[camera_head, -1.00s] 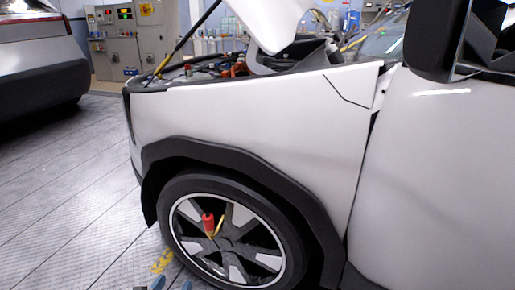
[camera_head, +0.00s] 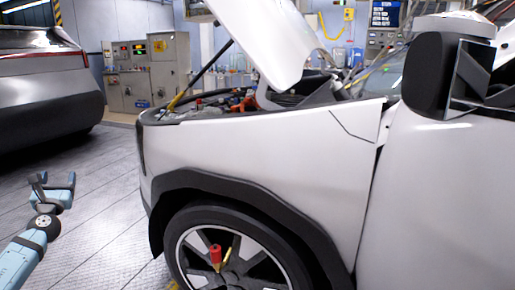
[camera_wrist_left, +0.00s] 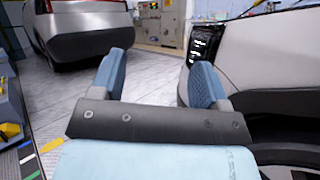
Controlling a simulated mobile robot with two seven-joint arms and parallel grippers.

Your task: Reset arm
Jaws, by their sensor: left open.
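My left arm comes in at the lower left of the head view, with its gripper (camera_head: 54,183) raised over the floor, left of the white car (camera_head: 270,160). The gripper's two fingers are apart with nothing between them. In the left wrist view the blue-padded fingers of the left gripper (camera_wrist_left: 150,85) also stand open and empty, and the white car's front (camera_wrist_left: 235,60) is close to the right finger. I cannot tell whether they touch. My right gripper is in neither view.
The white car's hood (camera_head: 262,40) is raised. A grey car (camera_head: 45,85) stands at the left. Control cabinets (camera_head: 145,75) stand at the back. A red-handled object (camera_head: 215,255) shows in front of the wheel. The floor (camera_head: 105,190) between the cars is clear.

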